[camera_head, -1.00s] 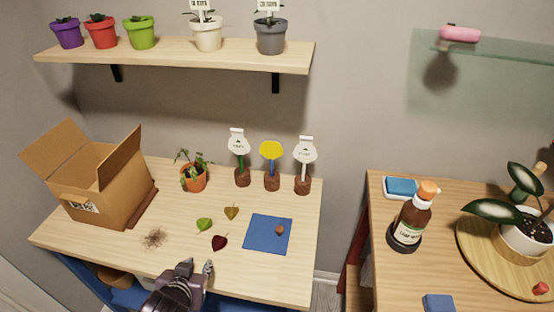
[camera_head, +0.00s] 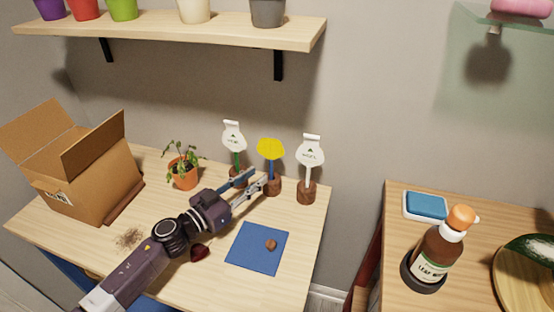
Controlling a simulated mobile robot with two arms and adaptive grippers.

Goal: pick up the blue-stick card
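The blue-stick card (camera_head: 270,149) has a yellow head on a blue stick and stands upright in a brown round base, between two white-headed cards. The green-stick card (camera_head: 234,136) is to its left, its base partly hidden by my gripper. The white-stick card (camera_head: 310,152) is to its right. My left gripper (camera_head: 259,177) reaches in from the lower left, its two fingers apart and pointing at the blue stick just above its base. I cannot tell whether the fingertips touch it; nothing is held. My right gripper is not in view.
A potted plant (camera_head: 184,172) and an open cardboard box (camera_head: 77,168) stand to the left. A blue mat (camera_head: 246,262) with a small brown lump (camera_head: 271,244) lies in front. A dark red leaf (camera_head: 199,254) lies beside my arm. A shelf (camera_head: 180,27) hangs above.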

